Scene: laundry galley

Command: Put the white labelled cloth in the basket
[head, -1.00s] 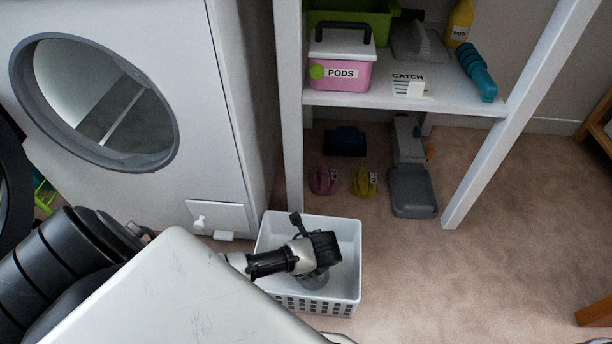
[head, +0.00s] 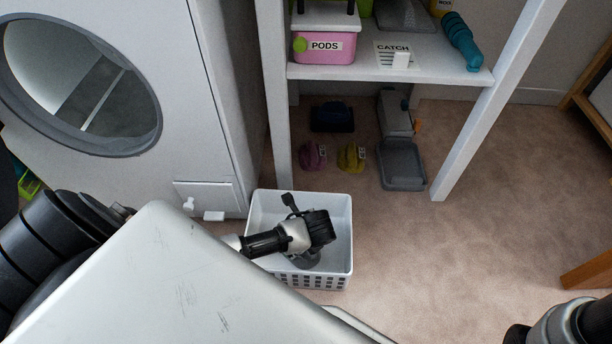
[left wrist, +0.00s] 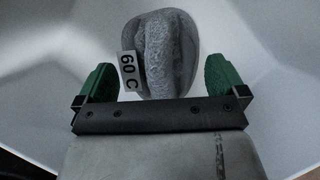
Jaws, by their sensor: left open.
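The white basket (head: 340,276) stands on the floor in front of the shelf unit. The cloth (left wrist: 170,45) is a pale grey-white bundle with a "60 C" label (left wrist: 129,72), and it is inside the basket. In the head view a grey part of the cloth (head: 306,261) shows below my gripper. My left gripper (head: 305,236) is down over the basket. In the left wrist view its green fingers (left wrist: 160,66) are open, one on each side of the cloth, with gaps between. The near end of the cloth is hidden by the gripper. My right gripper is out of view.
The white washer (head: 190,110) stands left of the basket. The shelf unit (head: 274,120) behind it holds a pink PODS box (head: 323,45). Pink (head: 313,156) and yellow (head: 352,158) bundles lie on the floor beneath. Carpet (head: 480,235) to the right is clear.

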